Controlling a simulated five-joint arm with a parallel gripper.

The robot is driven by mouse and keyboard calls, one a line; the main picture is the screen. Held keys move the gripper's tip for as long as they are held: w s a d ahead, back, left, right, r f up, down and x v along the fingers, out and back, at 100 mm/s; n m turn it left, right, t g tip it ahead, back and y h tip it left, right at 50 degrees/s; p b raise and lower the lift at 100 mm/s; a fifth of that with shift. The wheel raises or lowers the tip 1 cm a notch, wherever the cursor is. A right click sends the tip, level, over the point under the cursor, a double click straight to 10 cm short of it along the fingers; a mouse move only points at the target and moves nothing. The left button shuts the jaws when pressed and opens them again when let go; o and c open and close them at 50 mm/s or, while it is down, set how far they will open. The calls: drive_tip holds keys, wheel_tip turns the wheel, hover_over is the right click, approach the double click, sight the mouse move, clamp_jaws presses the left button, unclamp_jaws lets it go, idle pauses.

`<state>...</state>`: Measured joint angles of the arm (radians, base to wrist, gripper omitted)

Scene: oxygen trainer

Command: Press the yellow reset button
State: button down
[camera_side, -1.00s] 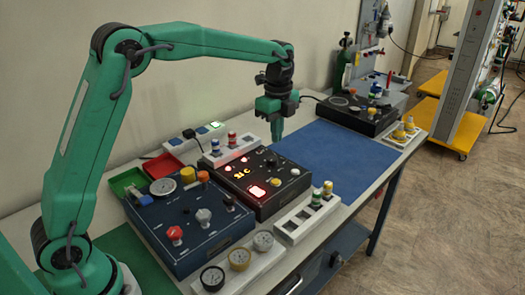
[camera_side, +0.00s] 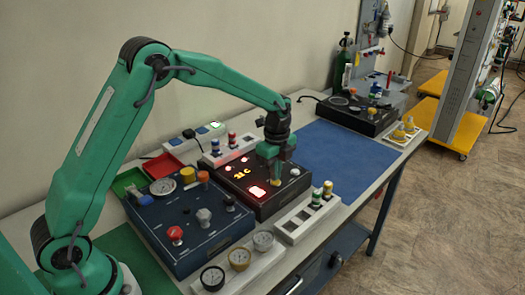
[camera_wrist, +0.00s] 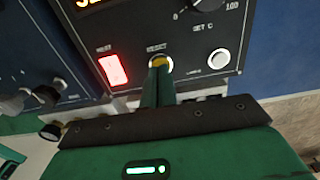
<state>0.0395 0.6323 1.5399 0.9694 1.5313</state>
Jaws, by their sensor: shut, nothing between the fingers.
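The yellow reset button (camera_wrist: 159,61) sits in a pale ring under the word RESET on the black control box (camera_side: 272,205). In the wrist view its far part shows just beyond my fingertips, and the rest is hidden behind them. My gripper (camera_wrist: 158,72) is shut and empty, pointing down at the button. In the side view my gripper (camera_side: 275,182) stands over the box's front right part, with yellow showing at the fingertips. I cannot tell whether the tips touch the button or how far it is pressed.
A lit red switch (camera_wrist: 113,69) is left of the button, and a white button (camera_wrist: 220,58) is to its right. A dial (camera_wrist: 208,3) is above. A white rack with capped bottles (camera_side: 308,213) stands in front of the box. The blue mat (camera_side: 335,150) is clear.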

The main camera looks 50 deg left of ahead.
drive_tip(key=shift+f, duration=0.35)
drive_tip(key=shift+s+f, duration=0.1)
drive_tip(key=shift+f, duration=0.95)
drive_tip(key=shift+r, duration=0.1)
wheel_tip(320, 180, up, 15)
drive_tip(key=shift+w, duration=0.25)
idle(0.7)
